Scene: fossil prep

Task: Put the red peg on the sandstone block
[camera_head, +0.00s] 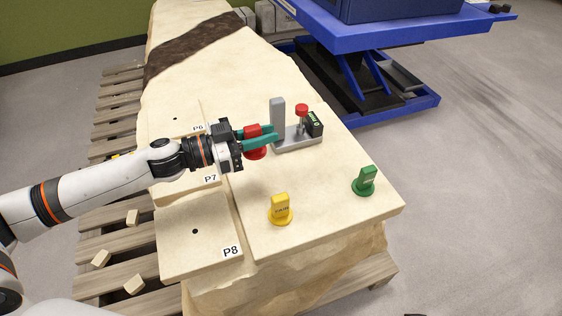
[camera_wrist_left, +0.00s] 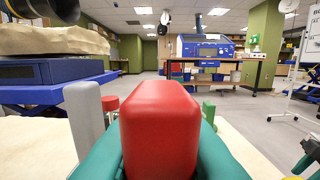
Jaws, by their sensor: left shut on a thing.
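My left gripper (camera_head: 262,137) has teal fingers shut on the red peg (camera_head: 254,152), which has a blocky top and a round red base. In the left wrist view the red peg (camera_wrist_left: 160,128) stands upright between the teal fingers and fills the middle. The sandstone block (camera_head: 330,190) is the large pale slab under the gripper. The peg shows over its left part, near the label P7; I cannot tell whether its base touches the stone. My right gripper is not in view.
A yellow peg (camera_head: 280,209) and a green peg (camera_head: 365,181) stand on the block's near part. A grey gauge stand (camera_head: 296,141) with a red knob is close right of the gripper. Plates P6, P7 and P8 (camera_head: 200,232) lie along the left edge. A blue lift table (camera_head: 375,35) is behind.

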